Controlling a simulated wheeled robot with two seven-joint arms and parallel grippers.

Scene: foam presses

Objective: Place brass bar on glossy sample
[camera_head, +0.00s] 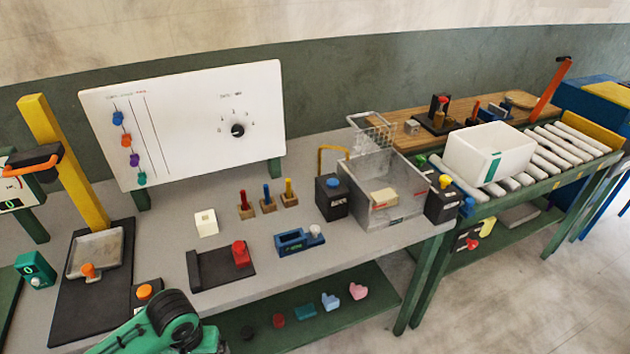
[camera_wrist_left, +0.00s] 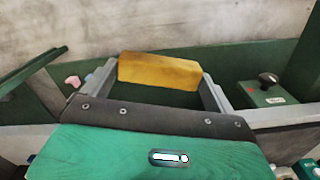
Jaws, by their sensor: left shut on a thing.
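The brass bar (camera_wrist_left: 158,72) shows in the left wrist view as a yellow-gold block. My left gripper (camera_wrist_left: 160,84) is shut on it, with one grey finger at each end of the bar. In the head view my green left arm comes in at the bottom left, and neither the gripper nor the bar can be made out there. I cannot tell which thing is the glossy sample. A cream block (camera_head: 206,222) stands on the grey bench, and another pale block (camera_head: 383,197) lies in the grey bin. My right gripper is not in view.
A black press plate (camera_head: 222,268) with a red block and a blue fixture (camera_head: 298,240) stand on the grey bench. A grey bin (camera_head: 408,206) is at its right end. Several coloured pieces, including a pink one (camera_head: 358,291), lie on the lower shelf. A white tub (camera_head: 489,153) sits on rollers.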

